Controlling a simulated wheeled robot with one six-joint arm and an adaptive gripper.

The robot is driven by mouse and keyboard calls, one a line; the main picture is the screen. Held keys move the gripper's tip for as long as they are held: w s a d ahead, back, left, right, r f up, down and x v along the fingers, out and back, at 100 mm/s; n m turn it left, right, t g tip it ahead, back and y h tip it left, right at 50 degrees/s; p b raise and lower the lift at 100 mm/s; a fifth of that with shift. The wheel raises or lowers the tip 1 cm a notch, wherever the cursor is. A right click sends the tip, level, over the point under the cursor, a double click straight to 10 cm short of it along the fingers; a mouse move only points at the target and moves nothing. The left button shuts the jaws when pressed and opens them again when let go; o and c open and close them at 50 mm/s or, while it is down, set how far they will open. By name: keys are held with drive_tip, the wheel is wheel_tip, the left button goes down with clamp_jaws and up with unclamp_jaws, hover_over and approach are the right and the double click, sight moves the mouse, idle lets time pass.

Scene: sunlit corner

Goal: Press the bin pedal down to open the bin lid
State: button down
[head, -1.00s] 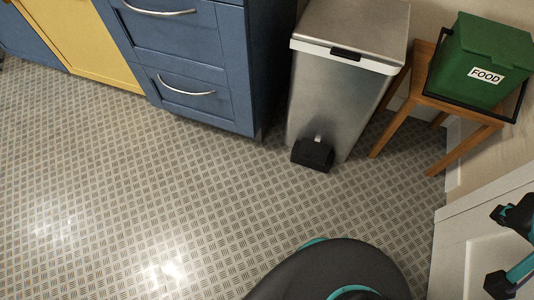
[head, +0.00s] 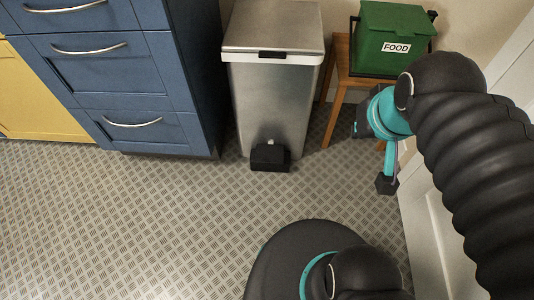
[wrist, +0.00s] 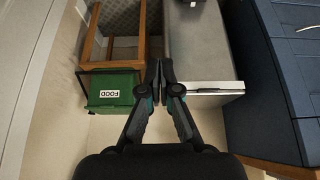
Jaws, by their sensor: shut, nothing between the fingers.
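The steel bin (head: 271,100) stands upright against the wall with its lid (head: 272,25) shut. Its black pedal (head: 270,157) sticks out at the foot of the bin's front, just above the floor. My gripper (head: 386,184) is in the air to the right of the pedal, apart from it. In the wrist view, which is upside down, my gripper (wrist: 161,72) has its fingertips together with nothing between them. The bin's front (wrist: 198,45) shows beyond the fingers, and the pedal is at most a dark bit at the top edge.
A green FOOD caddy (head: 390,38) sits on a wooden stool (head: 338,95) right of the bin. Blue drawers (head: 130,85) stand left of it. A white panelled door or cabinet (head: 425,235) is at the right. The patterned floor (head: 140,220) before the bin is clear.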

drive_tip(key=w+a+f+n+g+b, duration=0.1)
drive_tip(key=w+a+f+n, duration=0.15)
drive_tip(key=w, duration=0.35)
drive_tip(key=w+a+f+n+g, duration=0.1)
drive_tip(key=w+f+n, duration=0.2)
drive_tip(key=w, duration=0.4)
drive_tip(key=n+g+b, duration=0.3)
drive_tip(key=n+g, duration=0.1)
drive_tip(key=n, duration=0.8)
hover_over(270, 157)
wheel_tip(270, 157, down, 34)
drive_tip(key=shift+r, duration=0.1)
wheel_tip(270, 157, down, 14)
drive_tip(key=shift+b, duration=0.3)
